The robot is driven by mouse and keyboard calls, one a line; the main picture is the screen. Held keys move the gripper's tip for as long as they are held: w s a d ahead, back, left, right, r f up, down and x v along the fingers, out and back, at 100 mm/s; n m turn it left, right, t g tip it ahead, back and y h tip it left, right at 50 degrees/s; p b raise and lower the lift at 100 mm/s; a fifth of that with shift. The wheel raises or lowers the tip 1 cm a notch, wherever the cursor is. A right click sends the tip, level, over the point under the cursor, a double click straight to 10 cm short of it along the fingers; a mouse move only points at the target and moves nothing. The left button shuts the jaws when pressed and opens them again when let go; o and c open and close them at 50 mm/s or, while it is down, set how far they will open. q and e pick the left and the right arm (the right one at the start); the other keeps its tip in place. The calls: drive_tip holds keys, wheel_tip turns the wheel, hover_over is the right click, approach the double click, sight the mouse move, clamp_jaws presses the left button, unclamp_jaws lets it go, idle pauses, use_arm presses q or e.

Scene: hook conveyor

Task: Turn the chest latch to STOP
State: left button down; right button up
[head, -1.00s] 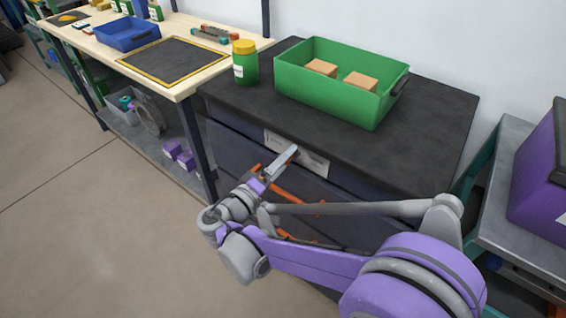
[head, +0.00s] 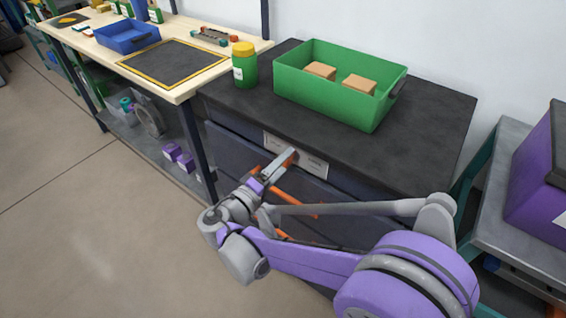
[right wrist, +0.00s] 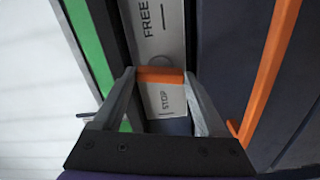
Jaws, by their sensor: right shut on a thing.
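The chest latch is an orange bar (right wrist: 160,75) in the right wrist view, on a pale plate (right wrist: 155,35) marked FREE and STOP. The bar lies between the two words, close to the STOP end (right wrist: 166,100), beside a round grey pivot. My right gripper (right wrist: 159,78) is shut on the latch, with one finger at each end of the visible orange part. In the head view my right gripper (head: 286,158) reaches the plate (head: 314,166) on the dark chest (head: 430,126) and hides part of it. My left gripper is out of view.
A green bin (head: 325,105) with two brown boxes and a yellow-lidded green jar (head: 244,65) stand on the chest. Orange handles (head: 298,200) stick out below the latch. A workbench (head: 182,90) is at left, a grey table (head: 505,190) at right.

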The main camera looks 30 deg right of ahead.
drive_tip(key=shift+n+p, duration=0.3)
drive_tip(key=shift+n, duration=1.1)
drive_tip(key=o, duration=1.3)
drive_tip(key=shift+a, duration=0.1)
drive_tip(key=p+v, duration=0.1)
drive_tip(key=v, duration=0.9)
drive_tip(key=shift+s+a, duration=0.2)
drive_tip(key=shift+a, duration=0.05)
